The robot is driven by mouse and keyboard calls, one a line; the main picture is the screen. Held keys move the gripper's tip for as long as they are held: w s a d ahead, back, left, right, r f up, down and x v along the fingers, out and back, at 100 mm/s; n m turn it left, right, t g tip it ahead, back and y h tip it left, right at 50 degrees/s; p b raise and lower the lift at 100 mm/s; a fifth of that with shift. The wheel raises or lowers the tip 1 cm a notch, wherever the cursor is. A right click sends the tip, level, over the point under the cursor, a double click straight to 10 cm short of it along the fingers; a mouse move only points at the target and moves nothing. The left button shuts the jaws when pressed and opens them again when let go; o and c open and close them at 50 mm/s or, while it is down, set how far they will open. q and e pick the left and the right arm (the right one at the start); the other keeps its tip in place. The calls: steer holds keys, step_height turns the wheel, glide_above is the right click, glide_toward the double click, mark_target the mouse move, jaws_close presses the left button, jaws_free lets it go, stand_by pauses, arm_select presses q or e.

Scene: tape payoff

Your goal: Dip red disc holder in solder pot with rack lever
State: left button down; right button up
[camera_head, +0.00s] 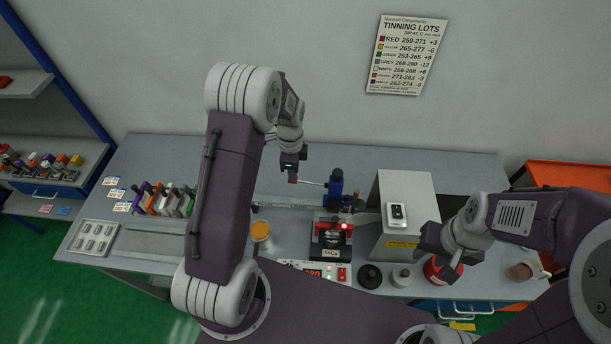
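My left gripper (292,172) points down just left of a blue rack stand (336,190). A small red piece, perhaps the lever's knob, shows at its tips; I cannot tell whether the fingers grip it. A thin silver lever (312,184) runs from the stand towards that piece. The solder pot (331,240), labelled SnCu, stands in front of the stand. A small red part (346,226) shows at the pot's upper right; I cannot tell whether it is the red disc holder. My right gripper (450,266) is over the right side of the bench, near a red container (435,272); its fingers are unclear.
A controller (318,273) with red digits sits before the pot. A grey cabinet (405,180) stands right of the stand. Several coloured holders (165,200) stand in a row at left, beside a grey tray (94,237). A tinning chart (406,54) hangs on the wall.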

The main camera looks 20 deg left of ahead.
arm_select(q)
steer(key=shift+r+p, duration=1.65)
steer(key=shift+r, duration=0.6)
steer(key=shift+f, duration=0.15)
steer(key=f+b, duration=0.1)
steer(key=b, duration=0.2)
steer(key=w+f+b, duration=0.1)
steer(key=b, duration=0.2)
steer(key=shift+w+d+f+t, duration=0.1)
steer(key=shift+d+f+t, duration=0.05)
steer(key=shift+d+t, duration=0.25)
steer(key=s+d+f+n+b, duration=0.1)
steer(key=s+f+n+b, duration=0.3)
steer(key=s+n, duration=0.3)
steer(key=s+d+f+n+b, duration=0.2)
steer(key=s+f+n+b, duration=0.2)
steer(key=s+n+b, duration=0.3)
steer(key=s+n, duration=0.1)
steer(key=s, duration=0.2)
steer(key=shift+s+n, duration=0.25)
steer(key=shift+n, duration=0.05)
